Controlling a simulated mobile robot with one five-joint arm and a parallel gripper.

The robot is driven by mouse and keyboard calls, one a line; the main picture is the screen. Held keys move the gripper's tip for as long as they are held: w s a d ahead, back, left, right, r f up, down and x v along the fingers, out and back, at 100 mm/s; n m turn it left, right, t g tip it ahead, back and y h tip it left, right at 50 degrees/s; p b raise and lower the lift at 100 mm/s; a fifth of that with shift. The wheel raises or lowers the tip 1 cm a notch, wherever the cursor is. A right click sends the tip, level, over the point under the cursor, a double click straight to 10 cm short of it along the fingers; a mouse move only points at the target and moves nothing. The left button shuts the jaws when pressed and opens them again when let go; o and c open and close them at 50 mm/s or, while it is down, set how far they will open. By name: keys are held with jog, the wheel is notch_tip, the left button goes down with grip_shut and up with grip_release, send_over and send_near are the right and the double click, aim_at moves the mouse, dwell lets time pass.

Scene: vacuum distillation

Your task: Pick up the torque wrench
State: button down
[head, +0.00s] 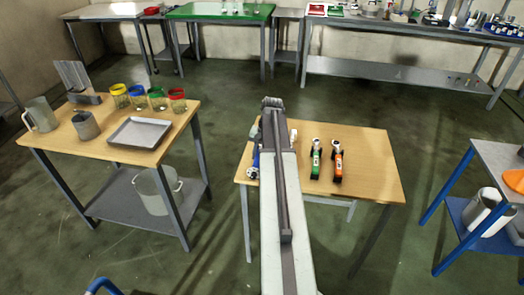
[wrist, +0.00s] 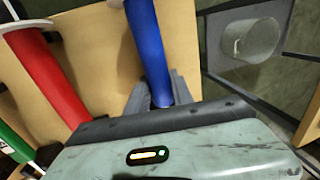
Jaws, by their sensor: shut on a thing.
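Torque wrenches with coloured handles are on the small wooden table in the middle of the head view. The blue-handled wrench (wrist: 147,45) lies between the fingers of my gripper (wrist: 158,90) in the wrist view, and the fingers are shut on its handle. In the head view a part of the blue wrench (head: 256,160) shows left of my arm, which hides the rest of it and my gripper. A red handle (wrist: 45,72) is beside it in the wrist view. A green wrench (head: 315,161) and an orange wrench (head: 337,161) lie right of my arm.
The wooden table (head: 374,168) is bare on its right side. Another table (head: 70,140) at left carries a tray (head: 140,133), jars and metal cups. A blue-legged cart (head: 497,155) stands at right. Benches line the back wall, with open floor before them.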

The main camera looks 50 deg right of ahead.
dwell(0.3)
notch_tip(320, 180, up, 10)
jog(key=p, duration=1)
jog(key=shift+r, duration=0.1)
jog(key=c, duration=2)
grip_release()
grip_shut()
